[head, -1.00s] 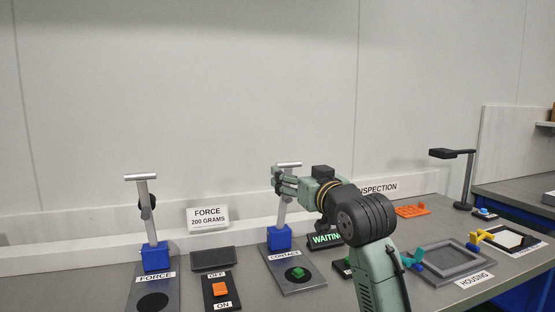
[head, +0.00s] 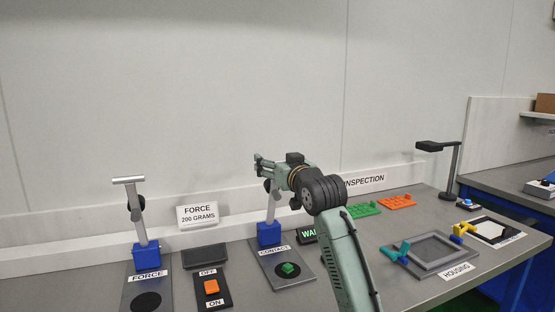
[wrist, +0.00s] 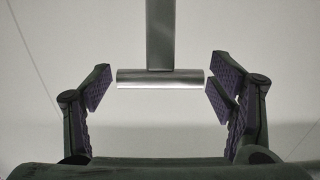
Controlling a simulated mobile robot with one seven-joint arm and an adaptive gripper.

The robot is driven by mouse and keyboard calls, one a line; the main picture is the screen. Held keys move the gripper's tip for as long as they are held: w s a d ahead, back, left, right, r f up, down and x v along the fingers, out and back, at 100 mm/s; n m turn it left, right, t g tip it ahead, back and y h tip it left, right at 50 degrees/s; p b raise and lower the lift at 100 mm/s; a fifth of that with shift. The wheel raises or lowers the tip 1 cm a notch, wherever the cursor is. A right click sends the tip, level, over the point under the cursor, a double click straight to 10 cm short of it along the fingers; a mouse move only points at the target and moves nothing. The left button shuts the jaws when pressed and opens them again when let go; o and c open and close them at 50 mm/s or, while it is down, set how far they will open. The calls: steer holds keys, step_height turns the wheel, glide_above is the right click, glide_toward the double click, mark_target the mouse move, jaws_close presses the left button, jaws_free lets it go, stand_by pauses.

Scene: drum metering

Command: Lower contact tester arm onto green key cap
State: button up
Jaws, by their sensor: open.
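The contact tester has a grey plate (head: 285,282), a blue block (head: 269,234) and a raised, near-upright arm (head: 271,210). The green key cap (head: 288,268) sits on the plate in front of the block, clear of the arm. My gripper (head: 258,165) is at the top of the tester arm and hides its crossbar in the head view. In the wrist view, the silver crossbar (wrist: 160,79) lies between the two fingers of my open gripper (wrist: 158,88), with a small gap at each end.
A force tester (head: 136,215) with a similar upright arm stands to the left. An orange switch (head: 211,286) lies between the testers. A display (head: 307,235) is partly behind my arm. A grey housing frame (head: 439,254) and green (head: 364,209) and orange (head: 397,201) pieces lie right.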

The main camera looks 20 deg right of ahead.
steer(key=shift+c, duration=0.3)
steer(key=c, duration=1.7)
